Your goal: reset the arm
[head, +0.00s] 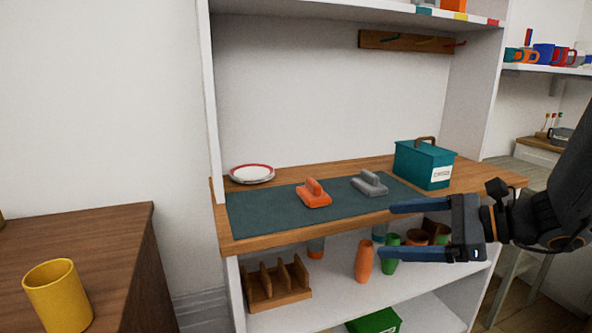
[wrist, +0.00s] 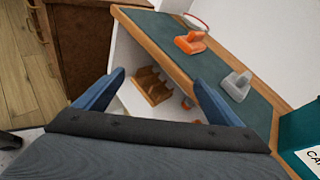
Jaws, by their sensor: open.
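My gripper (head: 405,230) is in front of the right part of the shelf unit's wooden counter in the head view, its two blue fingers pointing left. The fingers are wide apart with nothing between them. In the wrist view my gripper (wrist: 158,92) also shows open, with the shelf below the counter visible beyond it. An orange handled block (head: 314,194) and a grey handled block (head: 369,184) sit on a dark green mat (head: 262,213) on the counter. My arm enters from the right edge.
A teal box (head: 424,165) stands at the counter's right, behind my gripper. A stack of plates (head: 252,174) is at the back left. A yellow cup (head: 58,296) stands on the brown cabinet (head: 110,240) at left.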

